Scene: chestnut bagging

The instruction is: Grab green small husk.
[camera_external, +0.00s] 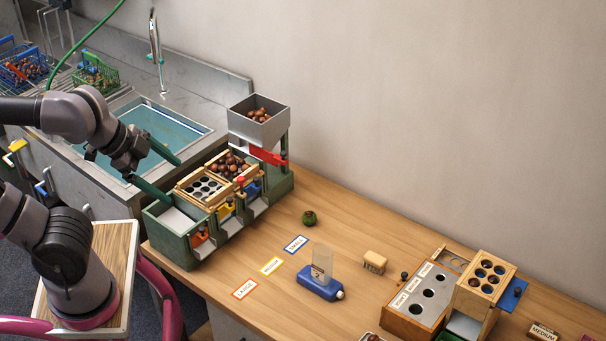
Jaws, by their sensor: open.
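The small green husk (309,219) lies on the wooden table, right of the sorting machine. It is round and green with a dark brown patch. My gripper (175,184) is at the left, over the sink edge and the left end of the machine. Its two long dark green fingers are spread wide apart, with nothing visible between them. The husk is well to the right of my gripper, and they are apart.
The green sorting machine (180,243) with chestnut trays and a grey hopper (258,120) stands between my gripper and the husk. Label cards (271,266), a blue scale-like device (320,288), a brush (374,262) and a wooden holed box (411,324) are on the table. Bare tabletop surrounds the husk.

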